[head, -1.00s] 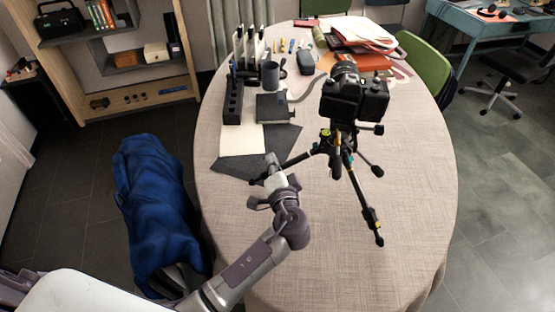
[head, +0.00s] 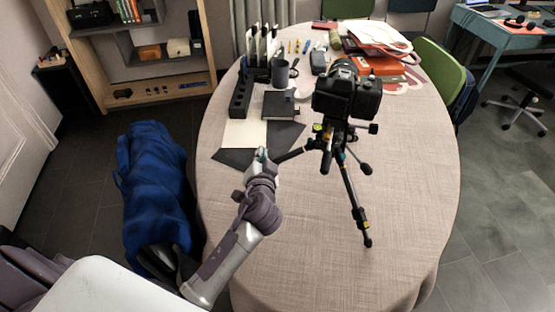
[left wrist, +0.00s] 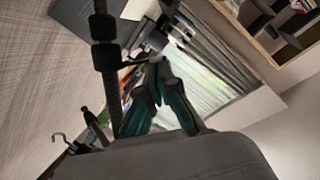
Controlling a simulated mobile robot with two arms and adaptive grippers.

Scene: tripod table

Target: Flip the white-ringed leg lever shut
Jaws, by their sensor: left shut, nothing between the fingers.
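A black tripod (head: 347,188) stands on the table with a black camera (head: 347,98) on top. One tripod leg (head: 290,156) points left toward my left gripper (head: 262,154), whose fingertips are close to its lower end. In the left wrist view, the teal-padded fingers of my left gripper (left wrist: 158,64) are shut and empty. A dark leg with black clamp collars (left wrist: 104,54) runs upright just left of them. I cannot tell whether the fingers touch it. I cannot make out a white ring or the lever's position. My right gripper is not in view.
The oval cloth-covered table (head: 300,265) is bare at the front and right. A dark mat (head: 232,159) and white sheet (head: 243,132) lie beyond my gripper, with a mug (head: 280,73) and black organizer (head: 241,95) behind. A blue-covered item (head: 155,195) stands left of the table.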

